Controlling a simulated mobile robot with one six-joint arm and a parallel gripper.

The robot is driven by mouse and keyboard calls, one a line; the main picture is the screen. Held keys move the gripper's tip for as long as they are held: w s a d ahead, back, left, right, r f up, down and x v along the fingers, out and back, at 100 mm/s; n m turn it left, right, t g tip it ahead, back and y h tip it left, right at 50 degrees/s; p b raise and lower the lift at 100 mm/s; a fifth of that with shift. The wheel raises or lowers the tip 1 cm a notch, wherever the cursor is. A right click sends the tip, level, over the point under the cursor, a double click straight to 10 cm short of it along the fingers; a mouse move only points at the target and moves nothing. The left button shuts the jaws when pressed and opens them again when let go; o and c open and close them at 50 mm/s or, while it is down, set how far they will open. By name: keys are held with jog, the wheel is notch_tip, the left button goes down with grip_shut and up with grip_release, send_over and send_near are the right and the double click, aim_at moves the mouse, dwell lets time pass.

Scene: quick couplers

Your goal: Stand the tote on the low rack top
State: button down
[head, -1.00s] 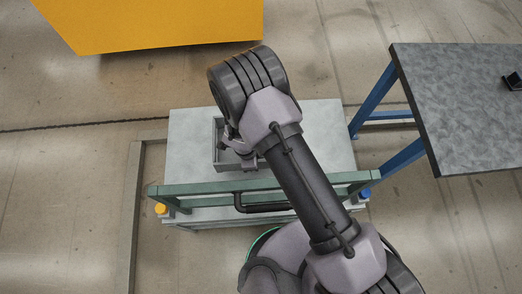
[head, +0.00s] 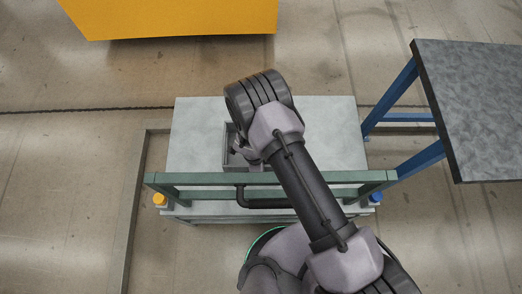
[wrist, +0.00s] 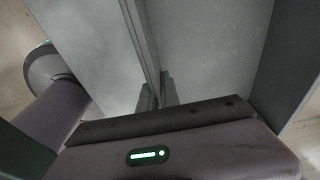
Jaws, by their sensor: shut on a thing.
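The tote (head: 228,145) is a small grey open box, seen in the head view over the pale top, partly hidden by my arm. The low rack top (head: 195,135) appears to be the pale grey surface with a green rail along its near side. My gripper (head: 243,153) is at the tote, mostly hidden under my wrist. In the wrist view my gripper (wrist: 157,97) is shut on a thin grey wall of the tote (wrist: 138,40), with a dark fingertip on each side. I cannot tell whether the tote touches the top or hangs above it.
The green rail (head: 330,178) with a black handle (head: 262,203) crosses the near side, with a yellow cap (head: 160,199) and a blue cap (head: 376,197) at its ends. A dark bench (head: 475,110) on blue legs stands right. An orange block (head: 180,18) is at the back.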

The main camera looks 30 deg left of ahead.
jog(key=c, duration=1.6)
grip_release()
